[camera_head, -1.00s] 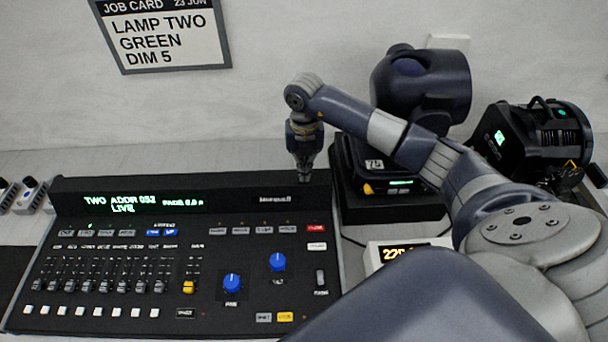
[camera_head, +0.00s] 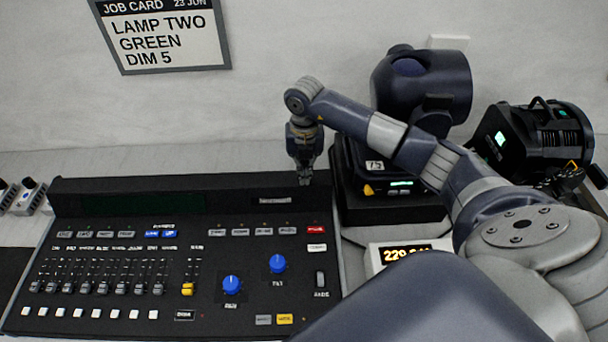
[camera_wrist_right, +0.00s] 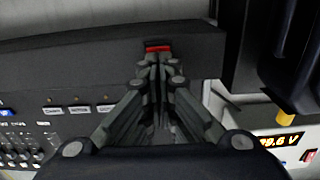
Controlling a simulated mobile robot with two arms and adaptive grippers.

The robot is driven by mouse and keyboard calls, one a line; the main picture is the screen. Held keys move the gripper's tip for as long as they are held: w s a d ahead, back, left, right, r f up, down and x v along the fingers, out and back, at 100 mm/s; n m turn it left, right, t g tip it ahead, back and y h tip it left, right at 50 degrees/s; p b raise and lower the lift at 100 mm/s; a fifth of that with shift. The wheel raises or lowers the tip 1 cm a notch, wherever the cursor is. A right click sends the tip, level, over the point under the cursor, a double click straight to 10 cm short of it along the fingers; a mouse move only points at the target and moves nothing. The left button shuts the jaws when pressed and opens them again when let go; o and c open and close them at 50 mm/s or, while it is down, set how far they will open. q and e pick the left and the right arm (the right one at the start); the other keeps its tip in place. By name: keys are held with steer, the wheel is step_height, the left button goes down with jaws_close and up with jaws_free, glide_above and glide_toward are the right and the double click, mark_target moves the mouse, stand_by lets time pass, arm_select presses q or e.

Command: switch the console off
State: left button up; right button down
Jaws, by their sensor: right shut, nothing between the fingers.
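The black lighting console (camera_head: 130,215) lies on the table at the left and middle of the head view. Its display (camera_head: 140,204) is dark. My right gripper (camera_head: 304,183) is shut and empty, pointing down at the right end of the console's raised back. In the right wrist view my right gripper (camera_wrist_right: 160,62) has its fingertips together just short of a small red switch (camera_wrist_right: 158,47) at the top of that back part. I cannot tell whether they touch it. My left gripper is not in view.
A moving-head lamp (camera_head: 420,90) stands right of the console, with a second black lamp (camera_head: 535,140) farther right. A small white meter (camera_head: 405,255) with orange digits sits beside the console. A job card (camera_head: 165,35) hangs on the wall.

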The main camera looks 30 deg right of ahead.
steer(key=shift+w+r+p, duration=0.1)
steer(key=shift+r+p, duration=0.4)
steer(key=shift+r, duration=0.3)
steer(key=shift+r+p, duration=1.65)
steer(key=shift+r, duration=0.95)
steer(key=shift+f, duration=0.1)
